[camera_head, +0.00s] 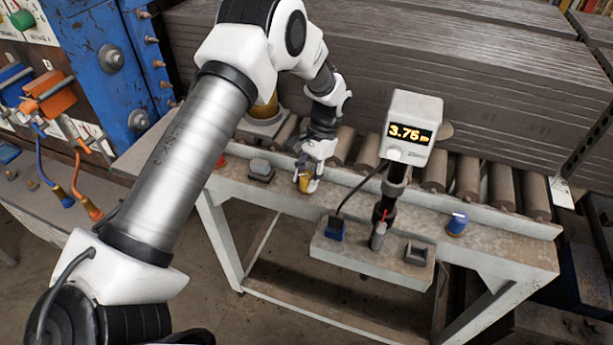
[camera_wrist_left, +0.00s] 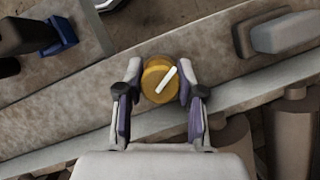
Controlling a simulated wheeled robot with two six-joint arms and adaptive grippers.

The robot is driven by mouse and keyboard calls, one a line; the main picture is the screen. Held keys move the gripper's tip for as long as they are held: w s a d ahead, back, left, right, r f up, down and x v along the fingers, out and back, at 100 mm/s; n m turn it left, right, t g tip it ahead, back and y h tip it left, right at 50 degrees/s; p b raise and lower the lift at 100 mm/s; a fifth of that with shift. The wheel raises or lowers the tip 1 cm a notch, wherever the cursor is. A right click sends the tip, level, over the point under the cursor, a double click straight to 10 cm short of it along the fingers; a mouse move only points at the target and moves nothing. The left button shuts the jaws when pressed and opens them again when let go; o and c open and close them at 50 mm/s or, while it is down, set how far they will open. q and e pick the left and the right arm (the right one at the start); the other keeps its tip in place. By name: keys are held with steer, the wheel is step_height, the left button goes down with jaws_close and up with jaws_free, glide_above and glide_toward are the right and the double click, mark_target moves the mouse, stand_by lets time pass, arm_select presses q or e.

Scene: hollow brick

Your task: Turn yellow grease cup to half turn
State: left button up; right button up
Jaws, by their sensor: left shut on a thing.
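The yellow grease cup (camera_wrist_left: 152,84) stands on the grey bench rail, seen from above in the left wrist view. A white line mark (camera_wrist_left: 166,79) on its top runs slantwise, from lower left to upper right. My left gripper (camera_wrist_left: 159,90) is shut on the cup, one finger on each side of it. In the head view the same gripper (camera_head: 307,182) reaches down over the cup (camera_head: 305,186), which is partly hidden by the fingers. My right gripper is not in either view.
A display post (camera_head: 412,125) reading 3.75 stands right of the cup. A blue cup with a white mark (camera_head: 457,224) sits farther right. A grey block (camera_head: 261,169) is left of the cup. Rollers and stacked grey slabs (camera_head: 400,60) lie behind.

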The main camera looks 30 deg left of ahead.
arm_select(q)
steer(key=m+y, duration=0.1)
steer(key=m, duration=0.2)
steer(key=m+t+y, duration=0.1)
steer(key=m, duration=0.2)
steer(key=shift+p, duration=0.3)
steer(key=shift+m, duration=0.3)
steer(key=o, duration=0.9)
steer(key=shift+c, duration=0.2)
steer(key=v, duration=1.2)
steer(key=shift+d, duration=0.15)
steer(key=shift+s+f, duration=0.1)
steer(key=shift+s, duration=0.1)
